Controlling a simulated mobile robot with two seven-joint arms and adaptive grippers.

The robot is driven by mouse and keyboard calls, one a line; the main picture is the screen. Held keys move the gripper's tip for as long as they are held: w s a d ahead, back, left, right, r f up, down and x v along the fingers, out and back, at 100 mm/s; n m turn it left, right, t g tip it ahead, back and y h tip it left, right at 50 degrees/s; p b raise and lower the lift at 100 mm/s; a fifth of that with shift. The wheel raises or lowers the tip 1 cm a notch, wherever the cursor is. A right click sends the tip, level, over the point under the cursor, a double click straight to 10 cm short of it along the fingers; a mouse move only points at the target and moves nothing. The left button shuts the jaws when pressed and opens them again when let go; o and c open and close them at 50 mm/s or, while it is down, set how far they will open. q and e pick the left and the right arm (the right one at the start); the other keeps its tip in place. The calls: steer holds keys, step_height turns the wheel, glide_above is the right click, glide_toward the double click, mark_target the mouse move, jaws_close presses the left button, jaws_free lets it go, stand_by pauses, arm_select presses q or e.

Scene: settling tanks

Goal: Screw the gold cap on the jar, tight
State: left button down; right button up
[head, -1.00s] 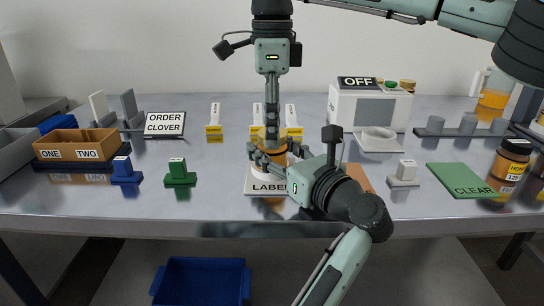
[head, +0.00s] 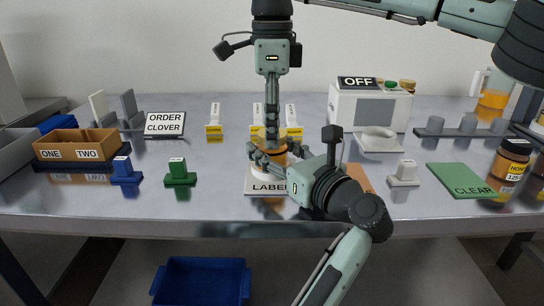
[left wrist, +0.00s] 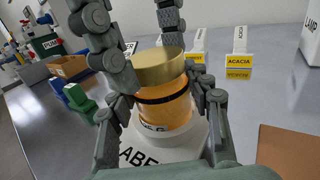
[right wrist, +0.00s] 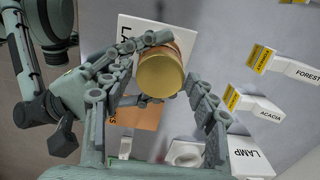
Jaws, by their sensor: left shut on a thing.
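The jar (left wrist: 165,103), amber with a dark band near its neck, stands upright over the white LABEL base (left wrist: 178,150). The gold cap (left wrist: 158,66) sits level on top of it; how tight it is cannot be told. The cap also shows from above in the right wrist view (right wrist: 160,74). My left gripper (left wrist: 160,105) is shut around the jar body from the side. My right gripper (right wrist: 165,105) points down from above with its fingers spread, one on each side of the cap. In the head view both grippers largely hide the jar (head: 279,160).
An orange two-part tray (head: 78,150), a blue block (head: 124,172) and a green block (head: 179,175) stand left. A white machine (head: 368,108) marked OFF stands behind right.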

steer(key=shift+o, duration=1.1)
steer(key=shift+r, duration=0.15)
step_height(320, 180, up, 12)
arm_select(q)
steer(key=c, duration=0.6)
jaws_free()
steer(key=v, duration=1.2)
arm_select(e)
steer(key=shift+f, duration=0.2)
